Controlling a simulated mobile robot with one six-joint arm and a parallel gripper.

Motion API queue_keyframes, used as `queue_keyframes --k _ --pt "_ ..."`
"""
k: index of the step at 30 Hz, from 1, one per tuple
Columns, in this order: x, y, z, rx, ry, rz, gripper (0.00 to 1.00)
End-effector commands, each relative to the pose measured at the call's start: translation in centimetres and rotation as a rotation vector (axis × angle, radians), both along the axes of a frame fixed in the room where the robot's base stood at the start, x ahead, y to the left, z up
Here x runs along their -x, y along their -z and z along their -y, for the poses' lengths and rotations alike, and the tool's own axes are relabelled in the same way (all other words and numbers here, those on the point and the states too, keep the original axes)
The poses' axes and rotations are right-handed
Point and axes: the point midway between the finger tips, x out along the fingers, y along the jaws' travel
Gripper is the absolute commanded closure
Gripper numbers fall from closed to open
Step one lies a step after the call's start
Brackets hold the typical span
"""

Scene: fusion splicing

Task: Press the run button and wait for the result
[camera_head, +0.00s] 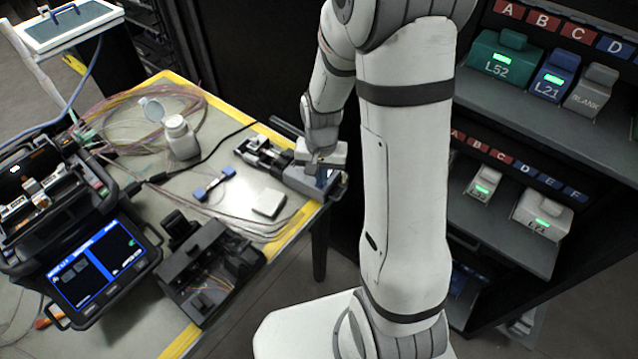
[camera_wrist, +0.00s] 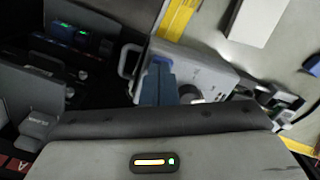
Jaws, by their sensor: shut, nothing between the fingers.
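A light grey bench device (camera_head: 300,180) stands at the right corner of the table. It also shows in the wrist view (camera_wrist: 212,78), with a round knob (camera_wrist: 188,93) and small marks on its face. My gripper (camera_wrist: 160,66) is shut and empty, its narrow fingers reaching over the left part of this device. In the head view my wrist covers part of the device. Whether the fingertips touch it I cannot tell. I cannot pick out a run button. The fusion splicer (camera_head: 75,235) stands at the left with its blue-and-black screen lit; the text is too small to read.
A black fibre holder unit (camera_head: 210,272), a white block (camera_head: 269,203), a blue-ended tool (camera_head: 214,184) and a white bottle (camera_head: 180,138) are on the table. Loose fibres lie around them. A shelf rack (camera_head: 530,110) with labelled boxes stands at the right.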

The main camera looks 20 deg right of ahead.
Motion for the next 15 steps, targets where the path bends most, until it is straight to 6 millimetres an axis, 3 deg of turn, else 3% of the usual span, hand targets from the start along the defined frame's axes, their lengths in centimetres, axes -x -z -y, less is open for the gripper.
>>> queue_keyframes --k 8,15 --pt "0.0 0.1 0.0 0.0 0.0 0.0 1.0" --pt "0.0 -1.7 0.0 -0.001 0.0 0.001 1.0"
